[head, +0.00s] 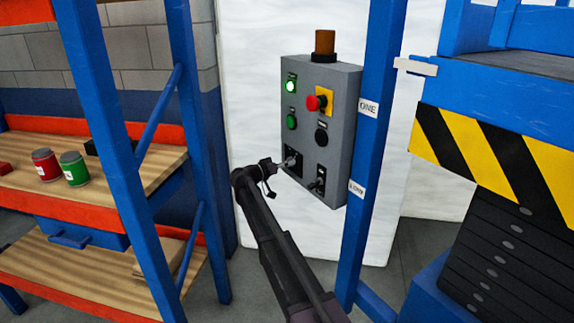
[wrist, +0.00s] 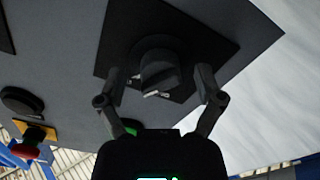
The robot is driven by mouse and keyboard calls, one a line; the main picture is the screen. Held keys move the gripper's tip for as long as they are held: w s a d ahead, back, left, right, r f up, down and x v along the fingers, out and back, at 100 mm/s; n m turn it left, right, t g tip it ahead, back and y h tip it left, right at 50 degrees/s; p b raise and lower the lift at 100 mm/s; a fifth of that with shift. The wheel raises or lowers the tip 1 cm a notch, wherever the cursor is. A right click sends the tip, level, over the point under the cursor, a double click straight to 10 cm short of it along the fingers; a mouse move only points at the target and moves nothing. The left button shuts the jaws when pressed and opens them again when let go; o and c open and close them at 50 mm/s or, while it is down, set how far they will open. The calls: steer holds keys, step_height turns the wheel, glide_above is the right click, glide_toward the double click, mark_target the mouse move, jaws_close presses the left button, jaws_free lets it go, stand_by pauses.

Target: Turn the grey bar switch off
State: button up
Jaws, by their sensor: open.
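The grey control panel (head: 340,95) hangs upright on a white wall. A rotary bar switch on a black square plate (head: 291,153) sits at its lower left; my gripper (head: 284,163) is right in front and partly hides it. In the wrist view the bar switch (wrist: 160,72) looks dark grey, with a raised bar on a round base. My gripper (wrist: 160,85) is open there, one finger on each side of the bar. Gaps show beside the bar; contact cannot be told. The bar's exact angle is hard to read.
The panel also carries a lit green lamp (head: 292,86), a green button (head: 291,121), a red mushroom button (head: 313,103), a black button (head: 321,136) and another switch (head: 319,180). A blue post (head: 372,150) stands close right; a shelf rack (head: 100,180) stands left.

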steer(key=c, duration=1.1)
steer(key=shift+c, duration=0.2)
steer(key=shift+n, duration=0.5)
steer(key=n, duration=0.5)
steer(key=shift+r, duration=0.1)
steer(key=n, duration=0.6)
